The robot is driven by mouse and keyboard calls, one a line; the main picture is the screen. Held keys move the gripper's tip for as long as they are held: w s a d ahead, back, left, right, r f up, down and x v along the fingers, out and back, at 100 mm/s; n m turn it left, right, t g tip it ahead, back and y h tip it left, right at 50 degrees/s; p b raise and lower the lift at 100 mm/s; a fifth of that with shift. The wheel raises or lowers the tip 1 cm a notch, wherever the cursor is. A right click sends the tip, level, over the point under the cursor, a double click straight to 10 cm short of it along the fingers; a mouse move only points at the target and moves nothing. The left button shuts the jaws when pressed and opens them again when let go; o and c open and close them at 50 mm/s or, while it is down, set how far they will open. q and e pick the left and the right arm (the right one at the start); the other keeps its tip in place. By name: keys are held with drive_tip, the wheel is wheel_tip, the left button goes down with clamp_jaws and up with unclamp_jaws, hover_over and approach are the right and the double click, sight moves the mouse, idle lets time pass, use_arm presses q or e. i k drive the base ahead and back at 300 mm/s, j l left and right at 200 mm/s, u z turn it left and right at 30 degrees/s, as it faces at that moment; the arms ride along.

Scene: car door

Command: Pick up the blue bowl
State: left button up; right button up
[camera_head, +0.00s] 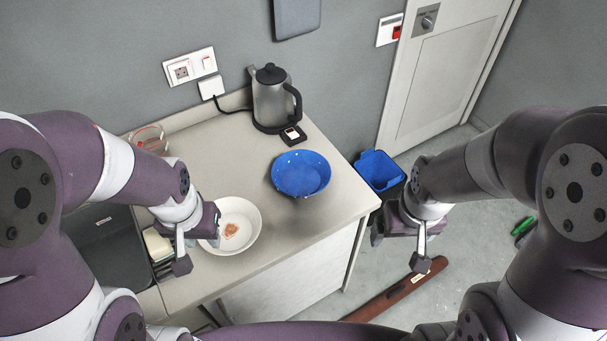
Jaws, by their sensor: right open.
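The blue bowl (300,174) sits upright on the light counter (266,255), near its right side, and looks empty. My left gripper (198,251) is over the left part of the counter, to the left of the bowl and overlapping the left edge of a white plate in the picture. Its fingers look apart, with nothing seen between them. My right gripper (398,248) is open and empty, to the right of the bowl and beyond the counter's right edge, over the floor. Neither gripper touches the bowl.
A white plate (253,240) with food lies left of the bowl. A kettle (270,98) stands behind it, and a glass container (149,139) at the back left. A blue-lined bin (379,171) stands on the floor right of the counter. A brown board (394,294) lies on the floor.

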sight(298, 173)
drive_tip(key=k+l, duration=0.1)
drive_tip(key=l, duration=0.35)
drive_tip(key=k+l+u, duration=0.1)
drive_tip(key=l, duration=0.3)
drive_tip(key=k+l+u, duration=0.1)
drive_tip(key=l, duration=0.35)
drive_tip(key=i+l, duration=0.15)
drive_tip(key=l, duration=0.15)
drive_tip(key=i+l+u, duration=0.1)
drive_tip(key=l, duration=0.25)
drive_tip(key=i+l, duration=0.25)
drive_tip(key=i+l+u, duration=0.1)
drive_tip(key=l, duration=0.3)
